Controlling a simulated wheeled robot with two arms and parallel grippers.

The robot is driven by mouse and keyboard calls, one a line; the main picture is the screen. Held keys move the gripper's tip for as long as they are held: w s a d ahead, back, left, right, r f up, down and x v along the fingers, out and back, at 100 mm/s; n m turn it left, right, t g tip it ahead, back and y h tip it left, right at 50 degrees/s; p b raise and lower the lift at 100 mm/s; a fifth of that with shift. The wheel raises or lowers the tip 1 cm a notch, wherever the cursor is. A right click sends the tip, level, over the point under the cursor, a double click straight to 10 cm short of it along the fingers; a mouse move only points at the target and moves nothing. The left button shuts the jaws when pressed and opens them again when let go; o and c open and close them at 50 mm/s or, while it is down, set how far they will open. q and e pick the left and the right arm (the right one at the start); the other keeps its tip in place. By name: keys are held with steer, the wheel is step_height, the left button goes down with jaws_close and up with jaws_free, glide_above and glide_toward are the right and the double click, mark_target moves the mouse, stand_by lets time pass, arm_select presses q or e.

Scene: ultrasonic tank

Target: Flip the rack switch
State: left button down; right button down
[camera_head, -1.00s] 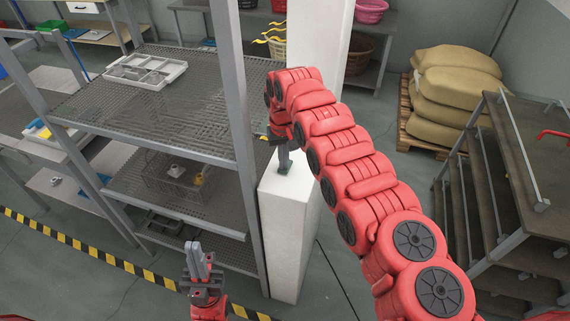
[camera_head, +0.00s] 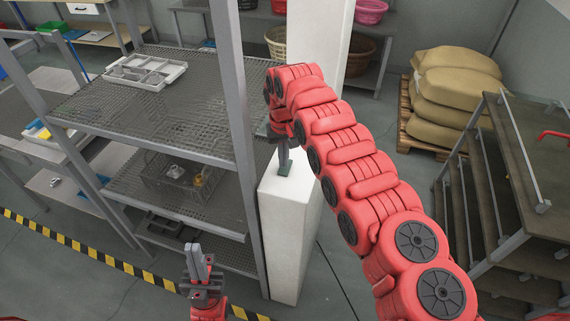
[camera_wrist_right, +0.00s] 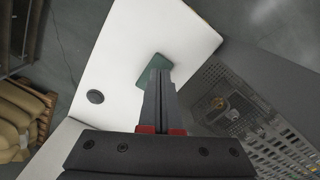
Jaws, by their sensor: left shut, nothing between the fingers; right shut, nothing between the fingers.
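A small green piece (camera_head: 284,168) is on the top of a white post (camera_head: 285,235) beside the metal rack (camera_head: 190,120). It looks like the switch, but its lever position is too small to tell. My right gripper (camera_head: 283,160) points down at it, shut and empty. In the right wrist view the shut fingers (camera_wrist_right: 158,80) overlap the green piece (camera_wrist_right: 141,72); I cannot tell whether they touch. My left gripper (camera_head: 199,255) is shut and empty, pointing up in front of the rack's lower shelf.
A grey tray (camera_head: 146,71) lies on the rack's top shelf and a wire basket (camera_head: 180,182) on the shelf below. A stepped metal shelf (camera_head: 500,200) stands at the right, with stacked sacks (camera_head: 452,95) behind. Yellow-black tape (camera_head: 90,252) crosses the floor.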

mark_target(284, 170)
steer(key=shift+r, duration=1.6)
step_height(284, 170, up, 2)
steer(key=shift+s+r+p, duration=0.1)
steer(key=shift+p, duration=0.2)
